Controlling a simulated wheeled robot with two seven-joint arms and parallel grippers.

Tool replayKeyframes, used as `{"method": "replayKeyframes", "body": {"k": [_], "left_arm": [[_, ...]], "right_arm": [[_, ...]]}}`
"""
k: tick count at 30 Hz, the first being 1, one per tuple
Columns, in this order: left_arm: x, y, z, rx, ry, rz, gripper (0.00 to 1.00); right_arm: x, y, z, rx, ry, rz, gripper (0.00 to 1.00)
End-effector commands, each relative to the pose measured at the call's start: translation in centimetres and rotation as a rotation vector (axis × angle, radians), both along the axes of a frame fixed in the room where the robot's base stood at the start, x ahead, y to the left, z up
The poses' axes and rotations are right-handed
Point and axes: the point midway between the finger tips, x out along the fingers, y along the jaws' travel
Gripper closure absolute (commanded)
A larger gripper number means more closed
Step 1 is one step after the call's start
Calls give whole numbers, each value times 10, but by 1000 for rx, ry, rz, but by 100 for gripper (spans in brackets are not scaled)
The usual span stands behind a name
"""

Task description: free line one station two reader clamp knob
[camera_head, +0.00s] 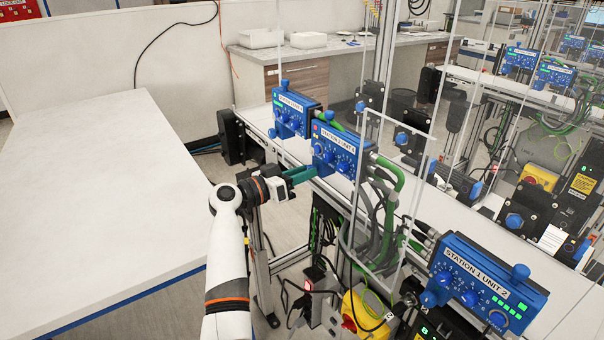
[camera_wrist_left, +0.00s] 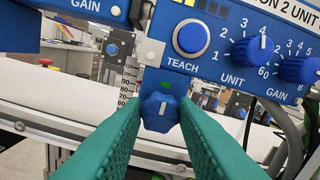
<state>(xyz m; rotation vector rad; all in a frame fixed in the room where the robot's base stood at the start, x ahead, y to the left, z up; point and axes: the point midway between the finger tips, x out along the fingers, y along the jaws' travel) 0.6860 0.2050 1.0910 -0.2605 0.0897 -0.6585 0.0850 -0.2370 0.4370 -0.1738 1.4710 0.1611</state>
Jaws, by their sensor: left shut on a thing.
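The fingers hide the knob in the head view. My right gripper is not in view.
Another blue reader (camera_head: 294,112) stands just left and behind. A reader labelled STATION 1 UNIT 2 (camera_head: 480,285) is at the lower right. A clear upright panel (camera_head: 385,200) and loose cables stand right of my gripper. A bare white table (camera_head: 95,205) fills the left.

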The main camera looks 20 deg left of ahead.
Motion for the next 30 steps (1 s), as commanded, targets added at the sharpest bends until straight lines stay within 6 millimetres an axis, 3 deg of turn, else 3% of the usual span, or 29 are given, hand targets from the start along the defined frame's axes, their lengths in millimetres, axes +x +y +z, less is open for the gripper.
{"method": "replayKeyframes", "body": {"k": [11,30], "left_arm": [[0,1,-1,-137,110,0,96],[0,1,1,-610,479,0,96]], "right_arm": [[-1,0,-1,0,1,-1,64],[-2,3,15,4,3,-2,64]]}}
